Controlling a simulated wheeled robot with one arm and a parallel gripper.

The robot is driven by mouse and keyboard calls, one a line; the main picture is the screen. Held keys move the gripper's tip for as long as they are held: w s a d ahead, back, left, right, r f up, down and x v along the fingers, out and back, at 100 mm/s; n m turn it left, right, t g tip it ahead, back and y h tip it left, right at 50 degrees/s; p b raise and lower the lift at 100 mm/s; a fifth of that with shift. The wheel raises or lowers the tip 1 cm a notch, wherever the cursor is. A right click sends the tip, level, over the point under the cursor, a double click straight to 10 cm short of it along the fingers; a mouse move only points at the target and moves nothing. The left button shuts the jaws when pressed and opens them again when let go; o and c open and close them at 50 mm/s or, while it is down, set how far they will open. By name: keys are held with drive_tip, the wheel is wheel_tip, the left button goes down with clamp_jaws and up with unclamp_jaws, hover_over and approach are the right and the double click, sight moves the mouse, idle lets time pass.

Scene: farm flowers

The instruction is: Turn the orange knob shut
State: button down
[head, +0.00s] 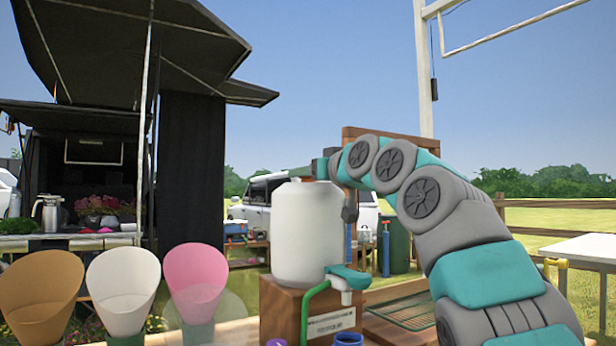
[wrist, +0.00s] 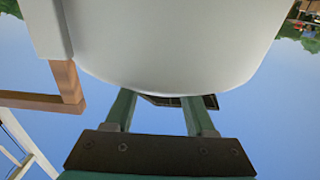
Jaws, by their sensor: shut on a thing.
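I cannot make out an orange knob in either view. A large white container (head: 304,232) stands on a wooden block (head: 284,310) in the head view. A teal tap (head: 346,274) with a green hose sits low in front of it. My gripper (head: 322,168) is at the container's top, with my arm reaching in from the right. In the wrist view, which looks upside down, the container (wrist: 170,40) fills the top.
Brown, white (head: 122,290) and pink (head: 196,282) cone-shaped holders stand at the left. A blue cup (head: 348,339) is below the tap. A yellow fitting (head: 555,265) is right of my arm, near a white table (head: 585,248). A dark stall is behind at left.

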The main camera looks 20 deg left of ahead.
idle(0.3)
drive_tip(key=shift+c, duration=1.2)
unclamp_jaws()
drive_tip(key=b+v, duration=0.4)
drive_tip(key=v, duration=0.3)
drive_tip(key=shift+s+d+f, duration=0.1)
drive_tip(key=shift+s+d, duration=0.05)
drive_tip(key=shift+s, duration=0.05)
drive_tip(key=shift+s+d, duration=0.1)
drive_tip(key=shift+d, duration=0.05)
drive_tip(key=shift+d, duration=0.1)
